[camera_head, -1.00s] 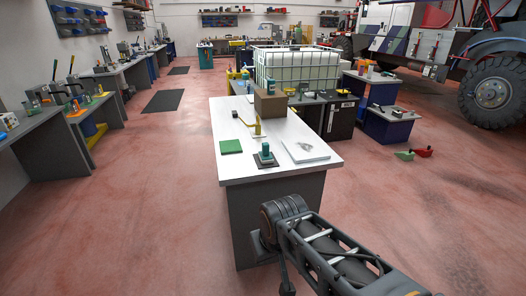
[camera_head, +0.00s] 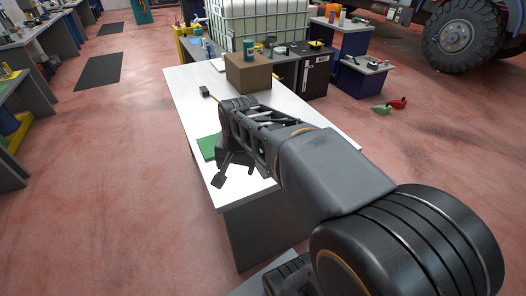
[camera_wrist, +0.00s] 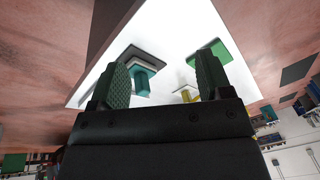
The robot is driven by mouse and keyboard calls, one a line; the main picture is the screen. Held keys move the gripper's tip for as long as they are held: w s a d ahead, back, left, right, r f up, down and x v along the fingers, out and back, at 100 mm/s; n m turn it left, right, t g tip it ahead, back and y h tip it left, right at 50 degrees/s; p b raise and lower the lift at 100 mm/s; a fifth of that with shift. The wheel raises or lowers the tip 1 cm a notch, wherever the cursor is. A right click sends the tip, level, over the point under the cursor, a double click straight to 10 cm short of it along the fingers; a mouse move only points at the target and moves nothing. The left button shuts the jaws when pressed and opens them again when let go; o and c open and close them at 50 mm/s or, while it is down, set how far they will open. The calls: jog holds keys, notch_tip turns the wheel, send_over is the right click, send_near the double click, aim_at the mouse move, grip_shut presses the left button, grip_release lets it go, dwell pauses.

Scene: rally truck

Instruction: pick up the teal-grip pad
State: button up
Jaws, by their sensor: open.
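In the wrist view, a pad with a teal grip (camera_wrist: 143,79) on a dark flat base (camera_wrist: 142,57) stands on the white table. It appears between my fingers, nearer the left one; the view is tilted and I cannot tell the gap to it. My gripper (camera_wrist: 163,80) is open, with nothing between the fingertips. In the head view my gripper (camera_head: 235,173) is over the table's near left part, and my arm hides the pad there.
The white table (camera_head: 190,92) carries a green mat (camera_head: 207,147), a small black item (camera_head: 204,91) and a brown box (camera_head: 248,73). Red floor (camera_head: 110,180) is free on the left.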

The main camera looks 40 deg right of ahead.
jog(key=w+d+m+g+y, duration=0.1)
jog(key=w+d+m, duration=0.4)
jog(key=d+m, duration=0.45)
jog(key=w+d+m, duration=0.5)
jog(key=d+m, duration=0.4)
jog(key=m, duration=0.1)
jog(key=shift+m, duration=0.35)
jog(key=f, duration=0.4)
jog(key=w+f, duration=0.1)
jog(key=f, duration=0.1)
jog(key=shift+d+f, duration=0.3)
jog(key=shift+d, duration=0.05)
jog(key=shift+w+a+f+p, duration=0.1)
jog(key=shift+w+f+p, duration=0.1)
jog(key=shift+f, duration=0.85)
jog(key=shift+w+a+f+p, duration=0.1)
jog(key=shift+f+p, duration=0.05)
jog(key=shift+f, duration=0.95)
jog(key=shift+w+a+f+p, duration=0.1)
jog(key=shift+f+p, duration=0.1)
jog(key=shift+f, duration=0.85)
jog(key=shift+c, duration=0.3)
jog(key=c, duration=1.1)
jog(key=shift+r, duration=0.2)
